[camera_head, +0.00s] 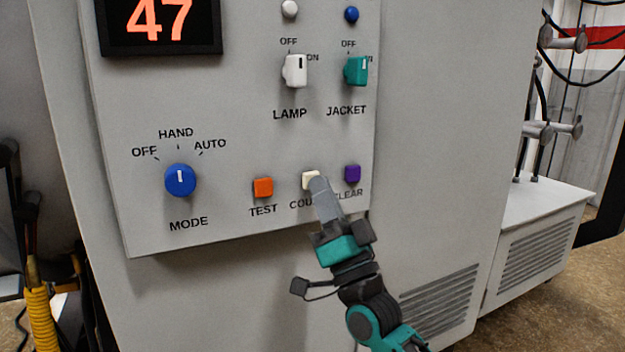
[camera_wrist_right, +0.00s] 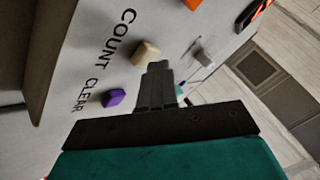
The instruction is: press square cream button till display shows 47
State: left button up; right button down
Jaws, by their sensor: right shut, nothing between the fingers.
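The square cream button (camera_head: 309,179) sits on the grey panel above a partly covered label that begins "COU"; in the right wrist view the cream button (camera_wrist_right: 146,53) is beside the word COUNT. The display (camera_head: 160,22) shows 47 in orange digits. My right gripper (camera_head: 319,184) is shut and empty, its fingertips at the lower right edge of the cream button. In the right wrist view the fingertips (camera_wrist_right: 159,66) overlap the button's edge; I cannot tell whether they touch it. My left gripper is not in view.
An orange TEST button (camera_head: 263,187) is left of the cream one, a purple CLEAR button (camera_head: 352,173) close on its right. The blue MODE knob (camera_head: 180,180), white LAMP switch (camera_head: 295,71) and teal JACKET switch (camera_head: 356,71) are on the same panel.

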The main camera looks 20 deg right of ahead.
jog(key=shift+s, duration=0.55)
jog(key=s+p, duration=0.2)
jog(key=s, duration=0.3)
jog(key=shift+d, duration=0.15)
dwell(0.6)
